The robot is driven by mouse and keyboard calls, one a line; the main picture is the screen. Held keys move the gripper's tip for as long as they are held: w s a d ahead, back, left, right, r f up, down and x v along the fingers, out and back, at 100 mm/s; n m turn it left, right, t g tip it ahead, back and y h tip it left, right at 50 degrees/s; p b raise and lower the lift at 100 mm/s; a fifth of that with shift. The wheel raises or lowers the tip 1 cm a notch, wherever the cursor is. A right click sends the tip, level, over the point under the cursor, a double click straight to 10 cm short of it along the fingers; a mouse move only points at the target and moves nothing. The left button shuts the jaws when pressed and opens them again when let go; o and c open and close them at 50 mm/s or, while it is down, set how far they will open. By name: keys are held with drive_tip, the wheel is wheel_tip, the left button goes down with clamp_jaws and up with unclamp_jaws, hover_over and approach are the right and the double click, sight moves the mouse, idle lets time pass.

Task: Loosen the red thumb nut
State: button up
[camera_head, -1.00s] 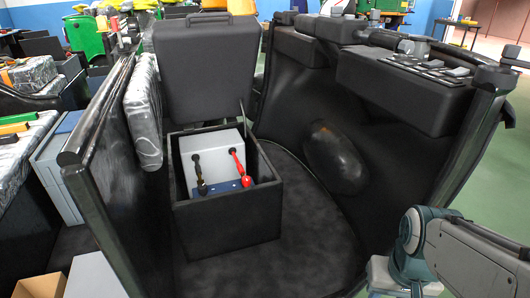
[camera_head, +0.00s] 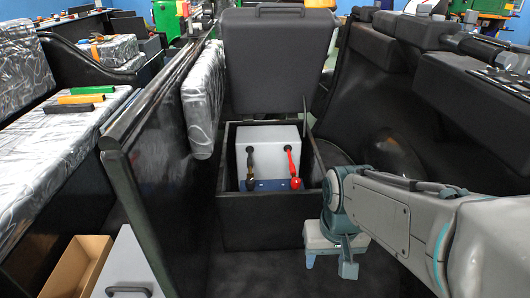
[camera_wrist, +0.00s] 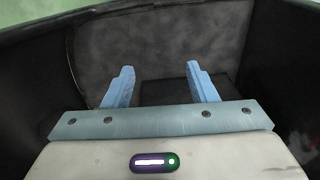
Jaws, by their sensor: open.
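The red thumb nut (camera_head: 296,184) is a small red knob at the lower end of a red cable (camera_head: 292,162). It sits at the right end of a blue strip (camera_head: 268,185) on the front of a light grey battery block (camera_head: 270,143). The block stands inside an open black box (camera_head: 261,219). My gripper (camera_head: 329,264) points down in front of the box's right side, lower in the picture than the nut and apart from it. Its blue fingers (camera_wrist: 160,72) are spread and empty in the wrist view. The nut is not clearly visible there.
The box's raised lid (camera_head: 279,60) stands behind it. A black side panel (camera_head: 160,165) rises at the left, and a dark console (camera_head: 480,105) at the right. A cardboard box (camera_head: 77,268) and a grey case (camera_head: 125,270) lie at lower left. Dark floor shows before the box.

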drive_tip(key=w+r+m+p, duration=0.1)
drive_tip(key=w+r+m, duration=0.3)
drive_tip(key=w, duration=0.7)
drive_tip(key=m+g+p, duration=0.1)
drive_tip(key=m+p, duration=0.2)
drive_tip(key=m, duration=1.1)
hover_over(296, 179)
wheel_tip(296, 179, down, 3)
wheel_tip(296, 179, down, 14)
drive_tip(key=b, duration=0.4)
drive_tip(key=shift+r+b, duration=0.25)
drive_tip(key=shift+b, duration=0.1)
drive_tip(key=c, duration=1)
